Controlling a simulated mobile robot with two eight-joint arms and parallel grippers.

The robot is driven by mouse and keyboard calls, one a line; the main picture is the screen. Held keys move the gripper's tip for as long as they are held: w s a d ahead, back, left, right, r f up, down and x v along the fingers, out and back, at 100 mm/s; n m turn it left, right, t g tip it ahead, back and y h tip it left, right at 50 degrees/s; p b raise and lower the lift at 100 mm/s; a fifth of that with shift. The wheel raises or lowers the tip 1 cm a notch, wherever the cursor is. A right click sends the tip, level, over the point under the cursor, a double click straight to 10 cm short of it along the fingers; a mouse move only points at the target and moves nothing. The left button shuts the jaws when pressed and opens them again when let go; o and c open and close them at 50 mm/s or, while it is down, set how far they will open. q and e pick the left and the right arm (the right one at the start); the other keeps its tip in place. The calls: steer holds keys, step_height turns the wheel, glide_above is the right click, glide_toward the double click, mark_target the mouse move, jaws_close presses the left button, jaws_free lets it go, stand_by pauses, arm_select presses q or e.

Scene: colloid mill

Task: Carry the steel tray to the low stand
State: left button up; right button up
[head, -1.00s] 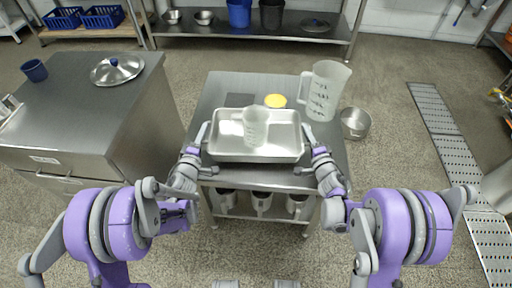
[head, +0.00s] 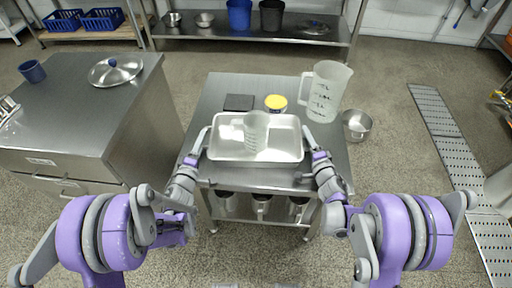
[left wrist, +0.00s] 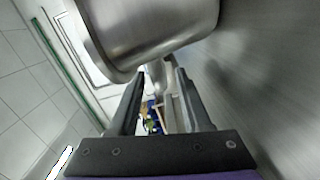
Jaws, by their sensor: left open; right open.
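The steel tray (head: 228,157) is shallow and rectangular and appears to rest level on the top of a low steel stand (head: 212,98), toward its near edge. A translucent measuring cup (head: 257,130) stands in the tray. My left gripper (head: 204,138) is open at the tray's left end, and my right gripper (head: 311,141) is open at its right end. In the left wrist view, the open left fingers (left wrist: 156,88) are close to a rounded steel edge of the tray (left wrist: 150,35). I cannot tell whether they touch it.
A steel cabinet (head: 70,120) with a lid (head: 115,70) stands left. Floor is clear between cabinet and stand.

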arm_select(q)
steer(key=s, duration=0.3)
steer(key=s+a, duration=0.1)
steer(key=s, duration=0.5)
steer(key=shift+s+a+r, duration=0.2)
steer(key=shift+a, duration=0.05)
arm_select(e)
steer(key=shift+s, duration=0.1)
steer(key=v, duration=1.2)
steer(key=shift+r, duration=0.1)
